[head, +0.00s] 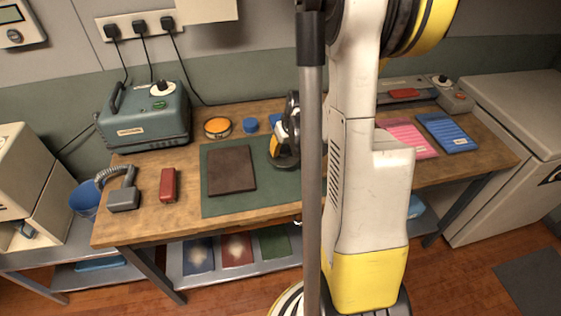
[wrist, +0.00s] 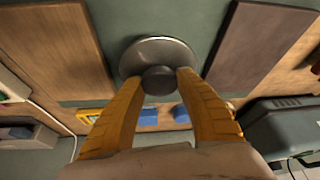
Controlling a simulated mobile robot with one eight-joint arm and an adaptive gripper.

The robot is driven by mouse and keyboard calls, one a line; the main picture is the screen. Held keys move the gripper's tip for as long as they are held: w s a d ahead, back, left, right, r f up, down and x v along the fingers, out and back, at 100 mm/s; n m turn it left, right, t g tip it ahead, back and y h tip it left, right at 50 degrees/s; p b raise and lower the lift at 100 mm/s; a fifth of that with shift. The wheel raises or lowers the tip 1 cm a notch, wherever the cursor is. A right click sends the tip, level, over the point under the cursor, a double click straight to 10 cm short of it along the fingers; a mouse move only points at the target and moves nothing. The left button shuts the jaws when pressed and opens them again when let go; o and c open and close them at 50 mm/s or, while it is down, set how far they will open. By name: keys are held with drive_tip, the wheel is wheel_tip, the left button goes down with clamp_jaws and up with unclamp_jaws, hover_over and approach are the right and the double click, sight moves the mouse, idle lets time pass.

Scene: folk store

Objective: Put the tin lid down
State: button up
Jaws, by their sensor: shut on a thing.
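The tin lid (wrist: 160,52) is a round grey metal disc with a dark knob in its middle. In the wrist view the orange fingers of my gripper (wrist: 160,82) are shut on that knob. The lid is over the green mat (wrist: 150,15); I cannot tell whether it touches it. In the head view my gripper (head: 284,150) is at the right part of the green mat (head: 220,205), right of a dark brown slab (head: 231,168), and my arm hides much around it. A round tin (head: 217,127) with an orange top stands behind the mat.
A teal machine (head: 145,120) stands at the back left of the wooden bench (head: 190,220). A red block (head: 168,184) and a grey corded handpiece (head: 124,195) lie left. Pink (head: 408,140) and blue (head: 447,132) pads lie right.

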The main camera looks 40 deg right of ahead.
sight(281, 156)
drive_tip(key=shift+w+d+f, duration=0.15)
drive_tip(key=shift+w+f, duration=0.4)
drive_tip(key=shift+w, duration=0.35)
drive_tip(key=shift+f+b, duration=1.15)
drive_tip(key=shift+f, duration=0.85)
drive_tip(key=shift+f, duration=0.15)
drive_tip(key=o, duration=1.2)
